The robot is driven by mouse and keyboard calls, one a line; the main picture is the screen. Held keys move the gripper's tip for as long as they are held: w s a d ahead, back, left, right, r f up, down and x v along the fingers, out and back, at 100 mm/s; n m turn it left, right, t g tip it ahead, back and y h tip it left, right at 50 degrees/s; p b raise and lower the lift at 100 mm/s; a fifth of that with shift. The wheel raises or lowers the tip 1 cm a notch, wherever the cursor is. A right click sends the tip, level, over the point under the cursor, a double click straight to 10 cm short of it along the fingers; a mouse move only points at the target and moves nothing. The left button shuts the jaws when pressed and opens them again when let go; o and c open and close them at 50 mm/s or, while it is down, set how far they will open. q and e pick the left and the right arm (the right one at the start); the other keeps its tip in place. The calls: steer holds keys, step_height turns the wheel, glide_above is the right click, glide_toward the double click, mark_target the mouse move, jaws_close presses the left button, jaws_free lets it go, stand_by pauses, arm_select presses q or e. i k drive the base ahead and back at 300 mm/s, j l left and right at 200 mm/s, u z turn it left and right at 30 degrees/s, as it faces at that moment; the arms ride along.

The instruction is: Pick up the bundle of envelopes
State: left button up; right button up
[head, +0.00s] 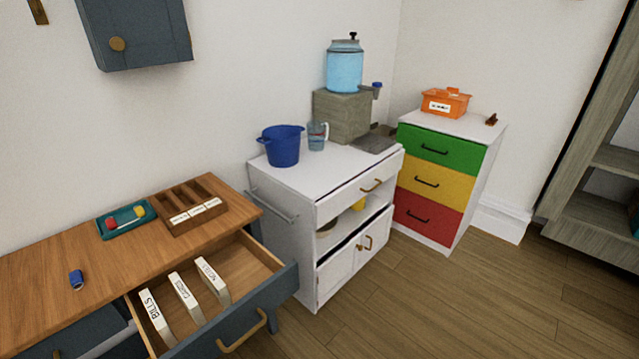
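No bundle that I can clearly tell as envelopes shows in the head view. An open drawer (262,264) in the wooden-topped desk at the lower left holds three upright white labelled pieces. The left one reads BILLS (157,318), the middle one seems to read CARDS (188,299), and the right one seems to read NOTICES (213,282). I cannot tell whether they are dividers or stacks of paper. Neither of my grippers is in view.
On the desk are a wooden sorter (189,206), a teal tray (126,220) and a small blue item (77,280). A white cart (335,180) holds a blue pot (282,146) and a water dispenser (344,72). A coloured drawer chest (437,183) stands beyond. Floor at the right is clear.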

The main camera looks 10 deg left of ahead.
mark_target(162, 326)
steer(key=k+u, duration=0.15)
steer(key=u, duration=0.25)
steer(key=k+u, duration=0.1)
steer(key=u, duration=0.3)
